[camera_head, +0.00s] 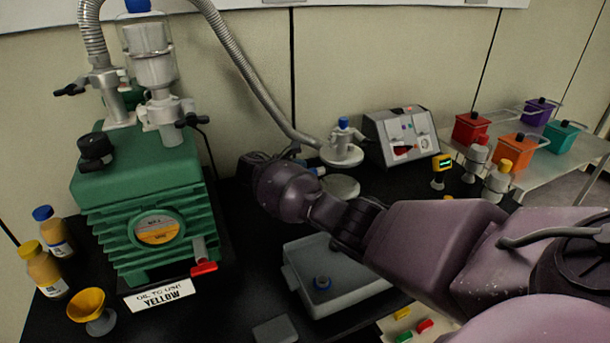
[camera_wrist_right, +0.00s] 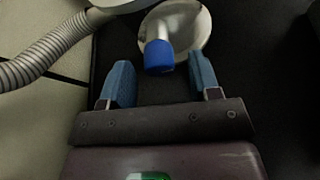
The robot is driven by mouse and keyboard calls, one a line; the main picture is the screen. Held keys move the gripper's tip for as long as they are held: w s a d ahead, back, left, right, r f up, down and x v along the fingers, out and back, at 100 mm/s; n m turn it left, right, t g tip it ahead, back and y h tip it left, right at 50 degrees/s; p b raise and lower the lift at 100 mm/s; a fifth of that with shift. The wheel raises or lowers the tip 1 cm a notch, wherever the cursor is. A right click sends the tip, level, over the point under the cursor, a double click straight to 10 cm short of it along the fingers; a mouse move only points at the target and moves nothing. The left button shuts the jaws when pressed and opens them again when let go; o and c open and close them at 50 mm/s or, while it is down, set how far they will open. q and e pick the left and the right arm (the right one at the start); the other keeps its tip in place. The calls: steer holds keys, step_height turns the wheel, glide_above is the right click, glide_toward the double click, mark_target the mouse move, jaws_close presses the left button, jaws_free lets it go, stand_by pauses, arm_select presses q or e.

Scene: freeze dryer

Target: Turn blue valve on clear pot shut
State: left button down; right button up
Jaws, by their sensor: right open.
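In the right wrist view, a blue valve knob (camera_wrist_right: 159,56) on a pale stem points toward me. My right gripper (camera_wrist_right: 160,72) is open, with one blue finger on each side of the knob and gaps on both sides. A pale round plate (camera_wrist_right: 187,18) lies beyond the knob. In the head view, my right gripper (camera_head: 300,161) is beside the metal lid (camera_head: 342,155) and the lower round plate (camera_head: 342,187). A clear wall between them is hard to make out. A small blue patch there could be knob or finger. My left gripper is not in view.
A ribbed hose (camera_head: 255,78) runs from the green pump (camera_head: 145,205) to the lid. A grey control box (camera_head: 402,137) stands behind right. A grey tub (camera_head: 337,283) sits in front, below my right arm. Yellow bottles (camera_head: 42,266) and a funnel (camera_head: 90,308) stand at left.

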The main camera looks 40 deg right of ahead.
steer(key=shift+d+f, duration=0.15)
steer(key=shift+d, duration=0.15)
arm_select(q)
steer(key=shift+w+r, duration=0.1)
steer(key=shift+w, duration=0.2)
arm_select(e)
steer(key=shift+c, duration=0.2)
steer(key=c, duration=0.9)
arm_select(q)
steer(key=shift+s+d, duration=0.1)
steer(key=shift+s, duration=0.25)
